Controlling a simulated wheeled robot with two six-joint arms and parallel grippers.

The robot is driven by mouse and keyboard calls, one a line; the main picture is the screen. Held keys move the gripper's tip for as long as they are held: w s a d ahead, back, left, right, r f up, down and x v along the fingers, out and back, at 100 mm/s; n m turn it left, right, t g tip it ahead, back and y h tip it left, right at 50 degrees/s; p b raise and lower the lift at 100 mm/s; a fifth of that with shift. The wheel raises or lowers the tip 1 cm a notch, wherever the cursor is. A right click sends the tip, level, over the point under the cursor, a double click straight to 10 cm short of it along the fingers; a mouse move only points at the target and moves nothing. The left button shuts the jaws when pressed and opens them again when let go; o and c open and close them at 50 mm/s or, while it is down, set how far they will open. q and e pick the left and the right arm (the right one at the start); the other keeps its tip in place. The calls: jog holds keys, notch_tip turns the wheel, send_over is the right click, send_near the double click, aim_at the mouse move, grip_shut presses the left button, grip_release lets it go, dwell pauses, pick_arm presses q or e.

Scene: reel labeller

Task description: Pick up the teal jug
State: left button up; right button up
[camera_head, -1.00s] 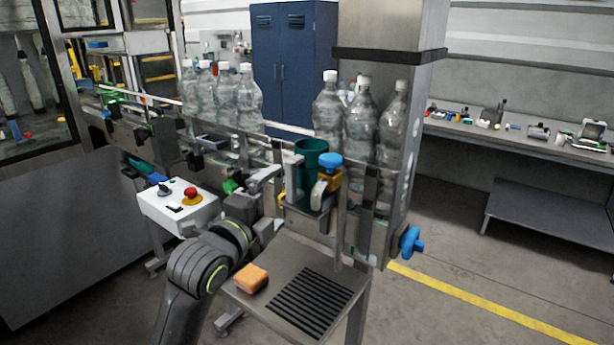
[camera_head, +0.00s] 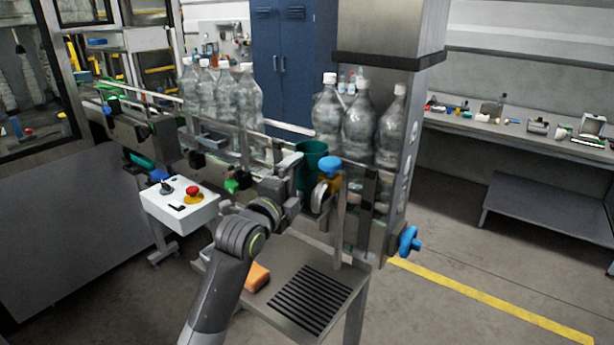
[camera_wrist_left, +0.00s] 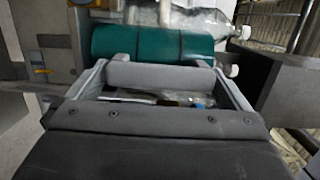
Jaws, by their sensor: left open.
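The teal jug (camera_head: 310,165) stands upright at the bottling line, just left of a blue-knobbed fitting (camera_head: 328,170). Its lower part is hidden by my left gripper and the fitting. My left gripper (camera_head: 290,190) is open and close to the jug's near left side. In the left wrist view the jug (camera_wrist_left: 150,42) lies sideways across the picture, just beyond the fingers (camera_wrist_left: 160,72). A grey bar spans the space between the fingers there, and I cannot tell what it belongs to. I cannot tell whether the fingers touch the jug. My right gripper is out of view.
Clear bottles (camera_head: 360,125) stand behind and right of the jug, others (camera_head: 222,95) to the left. A white control box (camera_head: 180,203) with a red button stands left of my arm. An orange block (camera_head: 258,276) lies on the slotted metal table (camera_head: 340,282) below.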

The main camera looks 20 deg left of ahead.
pick_arm(q)
jog(key=c, duration=0.7)
jog(key=shift+c, duration=0.5)
jog(key=shift+r, duration=0.1)
